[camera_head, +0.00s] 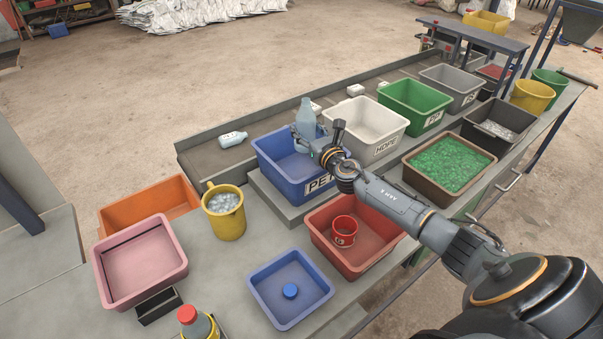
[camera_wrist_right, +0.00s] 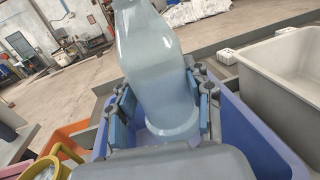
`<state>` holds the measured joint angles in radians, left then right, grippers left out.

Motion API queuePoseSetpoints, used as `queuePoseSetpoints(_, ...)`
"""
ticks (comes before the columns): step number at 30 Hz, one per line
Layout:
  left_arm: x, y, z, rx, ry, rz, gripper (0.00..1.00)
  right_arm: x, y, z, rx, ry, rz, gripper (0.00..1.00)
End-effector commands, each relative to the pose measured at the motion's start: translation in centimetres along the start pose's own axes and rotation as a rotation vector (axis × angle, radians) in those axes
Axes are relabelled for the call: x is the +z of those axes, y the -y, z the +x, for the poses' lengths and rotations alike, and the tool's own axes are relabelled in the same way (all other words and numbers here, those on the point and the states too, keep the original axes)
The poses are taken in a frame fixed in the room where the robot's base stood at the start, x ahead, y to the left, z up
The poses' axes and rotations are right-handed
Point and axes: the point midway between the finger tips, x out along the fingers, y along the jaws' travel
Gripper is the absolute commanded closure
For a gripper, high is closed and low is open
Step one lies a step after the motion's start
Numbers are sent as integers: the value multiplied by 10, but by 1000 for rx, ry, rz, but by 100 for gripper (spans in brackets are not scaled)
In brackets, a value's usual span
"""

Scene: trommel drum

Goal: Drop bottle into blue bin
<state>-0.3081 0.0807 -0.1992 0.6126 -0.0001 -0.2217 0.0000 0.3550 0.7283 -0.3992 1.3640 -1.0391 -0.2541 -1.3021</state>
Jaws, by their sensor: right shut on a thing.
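A clear, pale blue bottle (camera_head: 306,118) stands roughly upright over the blue bin (camera_head: 265,155), whose label reads PET. In the right wrist view the bottle (camera_wrist_right: 150,65) is between the two fingers of my right gripper (camera_wrist_right: 160,110). My right gripper (camera_head: 312,143) is shut on the bottle, above the bin's back right part. The inside of the bin shows empty where visible; the arm hides its right side. In the right wrist view the bin's wall (camera_wrist_right: 250,135) shows below the gripper. My left gripper is not in view.
A white HDPE bin (camera_head: 385,128) stands right beside the blue bin, with a green bin (camera_head: 415,100) beyond. Another bottle (camera_head: 233,139) lies on the conveyor behind. A red tray (camera_head: 325,245), a blue tray (camera_head: 262,300) and a yellow pitcher (camera_head: 226,222) stand in front.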

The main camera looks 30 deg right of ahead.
Motion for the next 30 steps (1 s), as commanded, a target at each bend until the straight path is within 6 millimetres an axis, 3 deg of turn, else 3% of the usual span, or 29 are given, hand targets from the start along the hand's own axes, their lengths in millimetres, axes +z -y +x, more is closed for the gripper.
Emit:
queuePoseSetpoints(4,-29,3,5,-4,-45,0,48,-5,0,0,0,1,0,79)
queuePoseSetpoints(9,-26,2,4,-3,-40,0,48,-4,0,0,0,1,0,79)
queuePoseSetpoints(10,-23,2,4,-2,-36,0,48,-4,0,0,0,1,0,45)
queuePoseSetpoints(13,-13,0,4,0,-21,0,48,-4,0,0,0,1,0,25)
queuePoseSetpoints(14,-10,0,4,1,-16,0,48,-4,0,0,0,1,0,23)
queuePoseSetpoints(19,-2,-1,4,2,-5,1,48,-4,0,0,0,1,0,23)
queuePoseSetpoints(25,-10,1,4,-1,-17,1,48,-4,0,-3,0,0,0,23)
queuePoseSetpoints(30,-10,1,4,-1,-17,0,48,-5,0,-22,2,-2,-2,23)
